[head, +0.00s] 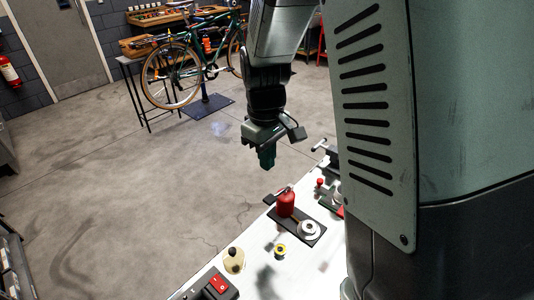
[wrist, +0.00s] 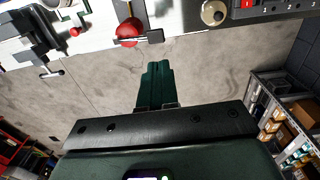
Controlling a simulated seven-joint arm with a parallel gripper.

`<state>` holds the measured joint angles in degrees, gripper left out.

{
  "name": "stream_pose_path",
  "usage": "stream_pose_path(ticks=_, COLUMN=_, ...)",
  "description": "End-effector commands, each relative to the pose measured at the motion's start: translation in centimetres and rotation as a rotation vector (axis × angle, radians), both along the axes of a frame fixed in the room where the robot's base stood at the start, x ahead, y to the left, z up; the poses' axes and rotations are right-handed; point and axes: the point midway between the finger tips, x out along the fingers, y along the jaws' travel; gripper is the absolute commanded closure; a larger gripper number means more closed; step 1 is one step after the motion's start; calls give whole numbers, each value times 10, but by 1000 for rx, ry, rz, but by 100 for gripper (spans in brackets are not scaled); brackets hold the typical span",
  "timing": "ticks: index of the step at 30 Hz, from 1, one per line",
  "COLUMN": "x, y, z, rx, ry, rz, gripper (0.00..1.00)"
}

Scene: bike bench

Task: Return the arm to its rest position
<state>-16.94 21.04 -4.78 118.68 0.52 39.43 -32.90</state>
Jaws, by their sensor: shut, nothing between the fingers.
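My gripper (head: 267,158) hangs in the air in the head view, pointing down, beyond the far edge of the white bench (head: 204,271). It is shut with nothing between its dark green fingers. In the wrist view my gripper (wrist: 155,68) shows its fingers together against the concrete floor, with the bench edge at the top. It is clear of the things on the bench.
A bicycle (head: 190,65) stands at the back. The floor between is open.

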Motion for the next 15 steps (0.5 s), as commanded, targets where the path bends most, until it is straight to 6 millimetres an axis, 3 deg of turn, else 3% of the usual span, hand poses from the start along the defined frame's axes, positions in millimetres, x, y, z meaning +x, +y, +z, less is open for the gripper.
stream_pose_path(ticks=4, x=0, y=0, z=10, rx=0, ry=0, rz=0, gripper=100)
stream_pose_path(ticks=15, x=0, y=0, z=11, rx=-1, ry=1, rz=0, gripper=100)
